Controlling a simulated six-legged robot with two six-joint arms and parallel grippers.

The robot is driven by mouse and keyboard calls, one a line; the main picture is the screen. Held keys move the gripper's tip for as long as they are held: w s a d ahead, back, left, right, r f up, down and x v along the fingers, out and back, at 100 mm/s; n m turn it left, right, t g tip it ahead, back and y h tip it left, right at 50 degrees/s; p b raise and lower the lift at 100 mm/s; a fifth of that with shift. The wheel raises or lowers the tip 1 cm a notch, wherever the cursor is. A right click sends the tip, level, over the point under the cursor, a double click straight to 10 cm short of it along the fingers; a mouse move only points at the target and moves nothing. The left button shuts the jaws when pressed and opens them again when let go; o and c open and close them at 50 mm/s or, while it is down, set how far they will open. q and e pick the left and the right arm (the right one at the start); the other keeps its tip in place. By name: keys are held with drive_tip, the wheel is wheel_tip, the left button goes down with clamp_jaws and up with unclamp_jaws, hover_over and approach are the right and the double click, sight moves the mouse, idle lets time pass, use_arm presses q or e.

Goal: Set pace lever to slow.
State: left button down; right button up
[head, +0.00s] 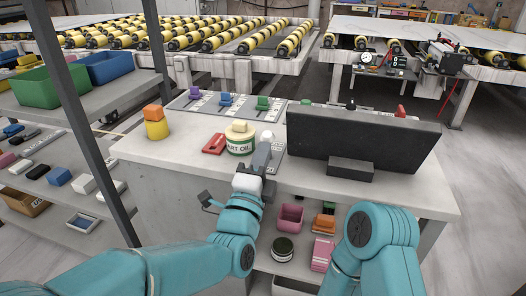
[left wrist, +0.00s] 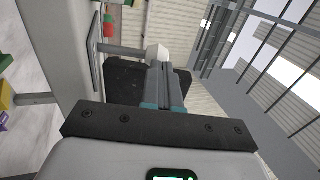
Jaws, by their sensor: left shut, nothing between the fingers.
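A white knob (head: 268,136) stands at a grey plate (head: 277,150) on the bench, just beyond my left gripper. My left gripper (head: 265,147) is shut and empty, and its tips are close to the knob. In the left wrist view the white knob (left wrist: 157,52) shows right at the fingertips (left wrist: 160,64); I cannot tell whether they touch. A panel behind carries a purple lever (head: 195,93), a blue lever (head: 225,99) and a green lever (head: 263,102). Their labels are too small to read, so I cannot tell which lever is the pace lever. My right gripper is out of view.
Yellow and orange pieces (head: 155,127) are at the bench's left. Roller conveyors (head: 190,35) lie behind.

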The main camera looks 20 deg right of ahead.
sight(270, 130)
use_arm(q)
drive_tip(key=shift+w+d, duration=0.15)
drive_tip(key=shift+w, duration=0.1)
drive_tip(key=shift+r, duration=0.15)
drive_tip(key=shift+r+p, duration=0.1)
drive_tip(key=shift+p, duration=0.25)
drive_tip(key=r+g+p, duration=0.1)
drive_tip(key=p, duration=0.1)
drive_tip(key=w+r+y+p, duration=0.1)
drive_tip(key=p, duration=0.2)
drive_tip(key=d+g+p, duration=0.1)
drive_tip(key=p, duration=0.2)
drive_tip(key=shift+w+r+g+y, duration=0.3)
drive_tip(key=shift+r, duration=0.1)
drive_tip(key=g+p, duration=0.1)
drive_tip(key=p, duration=0.2)
drive_tip(key=w+d+g+y+p, duration=0.1)
drive_tip(key=p, duration=0.3)
drive_tip(key=shift+w+r+y, duration=0.25)
drive_tip(key=shift+w+y, duration=0.05)
drive_tip(key=shift+w+d+f+g+p, duration=0.15)
drive_tip(key=shift+g+p, duration=0.25)
drive_tip(key=shift+p, duration=0.2)
drive_tip(key=shift+w+d+f, duration=0.1)
drive_tip(key=shift+w+d+f+p, duration=0.1)
drive_tip(key=shift+w+d+p, duration=0.05)
drive_tip(key=shift+w+p, duration=0.2)
